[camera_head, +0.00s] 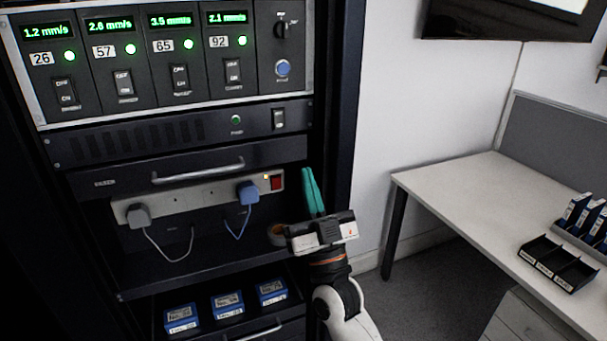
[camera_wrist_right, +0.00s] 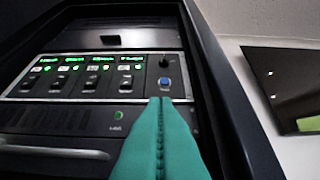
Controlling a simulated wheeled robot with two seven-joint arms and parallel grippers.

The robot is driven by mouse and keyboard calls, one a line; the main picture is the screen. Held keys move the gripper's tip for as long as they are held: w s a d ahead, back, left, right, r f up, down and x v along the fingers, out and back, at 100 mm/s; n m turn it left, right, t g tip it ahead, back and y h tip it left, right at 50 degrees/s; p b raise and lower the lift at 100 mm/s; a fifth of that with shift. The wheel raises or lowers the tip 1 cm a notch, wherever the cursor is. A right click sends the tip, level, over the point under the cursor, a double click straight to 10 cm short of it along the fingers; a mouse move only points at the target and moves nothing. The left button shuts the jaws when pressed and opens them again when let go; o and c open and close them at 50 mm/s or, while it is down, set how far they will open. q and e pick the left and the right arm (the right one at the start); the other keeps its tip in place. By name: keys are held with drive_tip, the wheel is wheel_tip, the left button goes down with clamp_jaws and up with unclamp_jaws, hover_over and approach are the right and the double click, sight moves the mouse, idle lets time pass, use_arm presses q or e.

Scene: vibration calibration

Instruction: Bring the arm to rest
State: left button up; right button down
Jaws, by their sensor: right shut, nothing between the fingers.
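My right gripper (camera_head: 312,192) has teal fingers, shut with nothing between them. In the head view it points up in front of the right side of the rack, right of the power strip. In the right wrist view its fingertips (camera_wrist_right: 160,101) appear just below the blue round button (camera_wrist_right: 165,83) of the control panel; I cannot tell the distance between them. The panel (camera_head: 150,60) has several modules with green readouts, lit green lamps and rocker switches. The blue button (camera_head: 283,68) also shows in the head view, below a black knob (camera_head: 282,28). My left gripper is not in view.
A power strip (camera_head: 205,195) with a grey plug (camera_head: 139,215) and a blue plug (camera_head: 248,193) sits below a drawer handle (camera_head: 198,171). Blue boxes (camera_head: 227,304) lie in the lower drawer. A white desk (camera_head: 460,190) with a black tray (camera_head: 558,264) stands at right.

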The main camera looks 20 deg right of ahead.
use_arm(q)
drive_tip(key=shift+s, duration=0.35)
use_arm(e)
drive_tip(key=shift+f, duration=0.1)
